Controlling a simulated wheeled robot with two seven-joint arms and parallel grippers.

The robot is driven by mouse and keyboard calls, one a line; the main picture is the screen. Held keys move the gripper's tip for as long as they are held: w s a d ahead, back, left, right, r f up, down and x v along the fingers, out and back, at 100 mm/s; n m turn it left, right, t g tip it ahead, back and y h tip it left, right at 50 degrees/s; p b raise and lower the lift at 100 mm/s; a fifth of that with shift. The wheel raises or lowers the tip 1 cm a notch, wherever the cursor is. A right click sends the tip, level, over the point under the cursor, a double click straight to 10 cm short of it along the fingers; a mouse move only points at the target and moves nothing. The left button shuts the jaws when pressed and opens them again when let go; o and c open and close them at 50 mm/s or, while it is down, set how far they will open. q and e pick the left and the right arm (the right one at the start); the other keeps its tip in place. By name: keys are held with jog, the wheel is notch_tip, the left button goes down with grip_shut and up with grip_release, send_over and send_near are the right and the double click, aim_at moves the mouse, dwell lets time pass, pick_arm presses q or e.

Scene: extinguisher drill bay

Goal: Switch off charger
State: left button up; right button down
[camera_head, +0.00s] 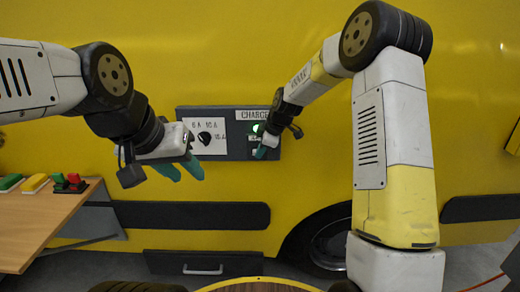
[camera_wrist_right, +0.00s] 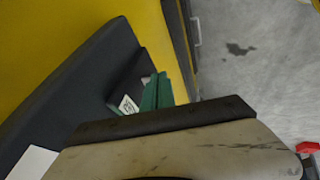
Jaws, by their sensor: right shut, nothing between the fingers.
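The charger is a dark panel (camera_head: 239,152) on the yellow wall, with a "CHARGER" label at its top right. A white plate on it carries a black rotary knob (camera_head: 204,137) with amp markings. A green light (camera_head: 256,128) shows on its right part. My right gripper (camera_head: 261,153) is shut and empty, its green fingertips at the panel's lower right, by a small white label. Whatever lies behind the fingertips is hidden. My left gripper (camera_head: 186,171) is open and empty, in front of the panel's lower left.
A wooden table (camera_head: 40,225) at the left holds a green block (camera_head: 10,182), a yellow block (camera_head: 35,183) and red and green clips (camera_head: 70,183). A dark drawer with a handle (camera_head: 203,270) and a wheel (camera_head: 328,240) are below the panel.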

dwell(0.3)
jog(key=shift+r, duration=0.75)
jog(key=shift+s, duration=0.1)
